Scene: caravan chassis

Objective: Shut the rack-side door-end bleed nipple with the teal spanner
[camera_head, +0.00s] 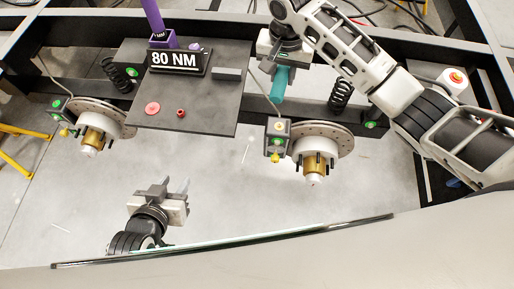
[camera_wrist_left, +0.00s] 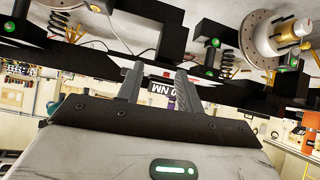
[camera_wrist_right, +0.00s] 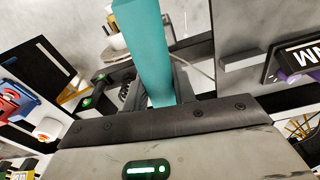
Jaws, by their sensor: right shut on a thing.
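My right gripper (camera_head: 284,62) is shut on the teal spanner (camera_head: 279,86), which hangs down from it above the right wheel hub's caliper. The teal spanner (camera_wrist_right: 146,45) also fills the middle of the right wrist view, between the fingers. Two dark calipers with green dots show, one at the right hub (camera_head: 277,135) and one at the left hub (camera_head: 57,112). Each has a yellow tip low down, at right (camera_head: 275,157) and at left (camera_head: 64,132). The spanner is apart from both. I cannot tell which is the rack-side door-end nipple. My left gripper (camera_head: 175,184) is open and empty.
A dark tray (camera_head: 205,105) between the hubs carries an 80 NM sign (camera_head: 180,62), a purple tool (camera_head: 157,25), red round pieces (camera_head: 152,109) and a grey block (camera_head: 229,74). Brake discs and coil springs (camera_head: 340,94) flank it. Floor below the tray is clear.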

